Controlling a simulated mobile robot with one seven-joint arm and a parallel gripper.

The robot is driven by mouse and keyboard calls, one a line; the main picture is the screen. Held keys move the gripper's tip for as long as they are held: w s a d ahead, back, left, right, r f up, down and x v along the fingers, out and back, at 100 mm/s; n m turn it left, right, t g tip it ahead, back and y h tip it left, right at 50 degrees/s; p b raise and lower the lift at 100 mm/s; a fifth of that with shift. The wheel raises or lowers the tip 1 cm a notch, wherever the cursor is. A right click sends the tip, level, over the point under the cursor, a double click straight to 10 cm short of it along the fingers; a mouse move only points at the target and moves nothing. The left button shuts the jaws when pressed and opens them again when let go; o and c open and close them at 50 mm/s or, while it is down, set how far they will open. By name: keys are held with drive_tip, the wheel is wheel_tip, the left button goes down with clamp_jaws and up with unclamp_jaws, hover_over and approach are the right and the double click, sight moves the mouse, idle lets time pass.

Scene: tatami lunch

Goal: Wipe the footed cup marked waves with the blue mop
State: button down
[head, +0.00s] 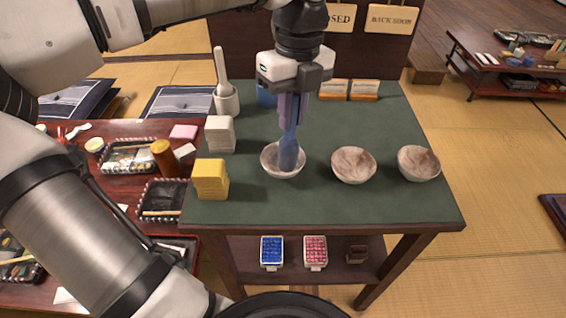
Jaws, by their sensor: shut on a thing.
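My gripper (291,98) points down over the green-topped table, shut on the blue mop (289,140). The mop hangs upright, and its lower end is in or just over the left one of three pale bowl-like cups (270,165). I cannot tell from this view whether it touches that cup. The middle cup (353,165) and the right cup (419,163) stand apart to the right, with reddish-brown patches inside. The wave mark and the feet of the cups are too small or hidden to make out.
The table's front right (400,205) is clear.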

drive_tip(key=m, duration=0.2)
drive_tip(key=shift+m+p, duration=0.35)
drive_tip(key=shift+m, duration=0.05)
drive_tip(key=m, duration=0.4)
drive_tip(key=shift+w+a+m+t+y+p, duration=0.2)
drive_tip(key=shift+m+t+y+p, duration=0.1)
drive_tip(key=shift+p, duration=0.05)
drive_tip(key=m, duration=0.6)
drive_tip(key=shift+w+a+t, duration=0.2)
drive_tip(key=shift+t, duration=0.2)
drive_tip(key=n+b, duration=0.1)
drive_tip(key=n, duration=0.1)
drive_tip(key=shift+s+f+n, duration=0.1)
drive_tip(key=shift+n, duration=0.3)
drive_tip(key=n+g+b, duration=0.1)
drive_tip(key=n, duration=0.3)
drive_tip(key=shift+s+n, duration=0.15)
drive_tip(key=shift+n, duration=0.25)
drive_tip(key=n, duration=0.3)
drive_tip(key=shift+s+d, duration=0.1)
drive_tip(key=n, duration=0.3)
drive_tip(key=shift+s, duration=0.15)
